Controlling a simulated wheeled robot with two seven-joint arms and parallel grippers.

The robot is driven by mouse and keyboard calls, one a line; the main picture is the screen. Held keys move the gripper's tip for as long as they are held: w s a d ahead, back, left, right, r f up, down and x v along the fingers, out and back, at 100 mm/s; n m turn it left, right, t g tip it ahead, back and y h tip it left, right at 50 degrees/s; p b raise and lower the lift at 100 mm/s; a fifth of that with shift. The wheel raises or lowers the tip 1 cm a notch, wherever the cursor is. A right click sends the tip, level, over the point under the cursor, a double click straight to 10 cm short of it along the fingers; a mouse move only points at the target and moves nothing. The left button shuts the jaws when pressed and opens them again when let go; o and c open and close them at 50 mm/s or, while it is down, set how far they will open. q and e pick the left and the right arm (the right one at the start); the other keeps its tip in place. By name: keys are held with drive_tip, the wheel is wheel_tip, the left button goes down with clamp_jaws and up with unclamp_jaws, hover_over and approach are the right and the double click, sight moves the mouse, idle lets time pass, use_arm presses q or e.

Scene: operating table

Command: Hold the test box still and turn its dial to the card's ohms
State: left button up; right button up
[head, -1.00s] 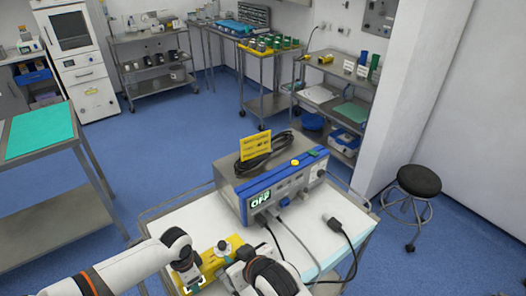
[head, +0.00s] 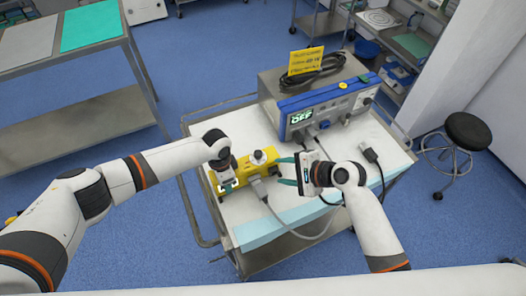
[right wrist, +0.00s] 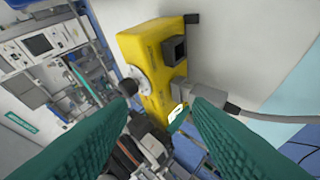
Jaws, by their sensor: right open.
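The yellow test box (head: 243,177) lies on the white top of the cart. Its dial (head: 260,157), a pale disc with a knob, also shows in the right wrist view (right wrist: 137,82). My left gripper (head: 227,186) is at the box's left end; its fingers are mostly hidden, so its grip is unclear. My right gripper (head: 287,171) is open and empty, just right of the box, with its teal fingers pointing toward the dial side. The yellow card (head: 306,60) stands on the grey and blue machine; its writing is too small to read.
The machine (head: 325,103) stands behind the box, its green display reading OFF. A grey cable plug (head: 259,190) is at the box's front side. A loose black connector (head: 371,156) lies on the cart's right. A black stool (head: 467,132) stands beyond the cart.

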sight(260, 153)
drive_tip(key=w+d+r+m+y, duration=0.2)
drive_tip(key=d+r+m+y, duration=0.15)
drive_tip(key=m, duration=0.65)
drive_tip(key=shift+h, duration=0.25)
drive_tip(key=x, duration=1.2)
drive_tip(key=shift+w+d+f, duration=0.1)
drive_tip(key=shift+d+f, duration=0.15)
drive_tip(key=c, duration=1)
